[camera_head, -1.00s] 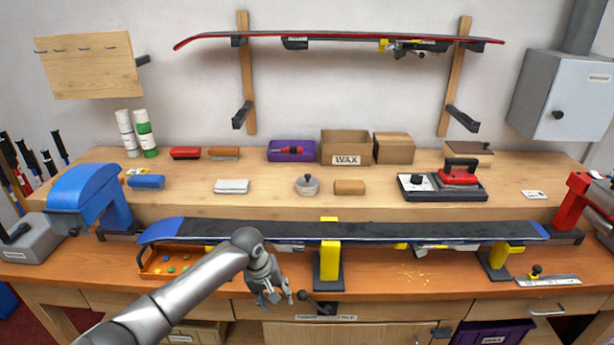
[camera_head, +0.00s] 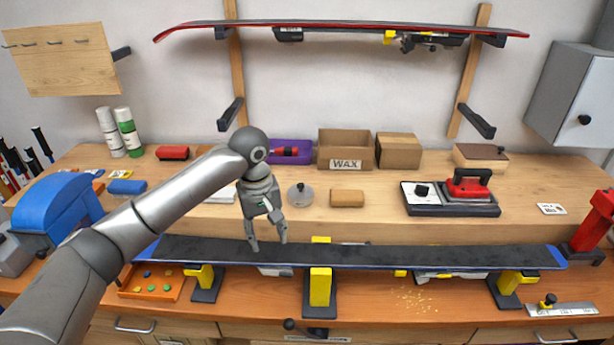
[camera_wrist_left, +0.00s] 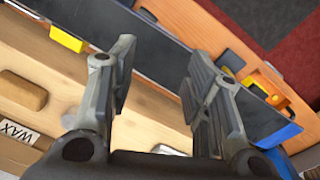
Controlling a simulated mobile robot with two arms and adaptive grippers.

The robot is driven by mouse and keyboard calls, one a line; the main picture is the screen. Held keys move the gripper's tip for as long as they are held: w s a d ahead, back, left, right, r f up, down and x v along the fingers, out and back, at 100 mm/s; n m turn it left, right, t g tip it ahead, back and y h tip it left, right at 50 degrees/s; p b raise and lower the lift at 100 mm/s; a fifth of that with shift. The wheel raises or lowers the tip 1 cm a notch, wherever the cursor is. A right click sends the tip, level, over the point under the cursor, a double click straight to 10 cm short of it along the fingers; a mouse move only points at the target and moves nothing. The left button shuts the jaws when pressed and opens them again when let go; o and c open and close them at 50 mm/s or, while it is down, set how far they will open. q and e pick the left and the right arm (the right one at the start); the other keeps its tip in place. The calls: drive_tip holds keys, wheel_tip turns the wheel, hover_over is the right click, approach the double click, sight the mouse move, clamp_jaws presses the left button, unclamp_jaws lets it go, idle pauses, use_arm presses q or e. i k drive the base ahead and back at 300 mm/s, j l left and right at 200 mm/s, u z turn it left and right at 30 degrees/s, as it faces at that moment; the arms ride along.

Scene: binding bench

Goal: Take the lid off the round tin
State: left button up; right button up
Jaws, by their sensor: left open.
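The round tin (camera_head: 300,195) is small and grey with a dark knob on its lid. It stands on the raised wooden shelf of the bench, left of a cork block (camera_head: 347,197). The lid appears to be on it. My left gripper (camera_head: 268,246) is open and empty. It points down in front of the shelf, over the ski, left of the tin and nearer to me. My right gripper is not in view.
A long dark ski (camera_head: 400,257) lies across yellow supports in front of the shelf. Behind the tin stand a WAX box (camera_head: 345,150) and a purple tray (camera_head: 285,152). A waxing iron (camera_head: 468,187) sits on its base to the right. Bare shelf lies between cork block and iron.

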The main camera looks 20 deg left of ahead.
sight(301, 192)
drive_tip(key=i, duration=1)
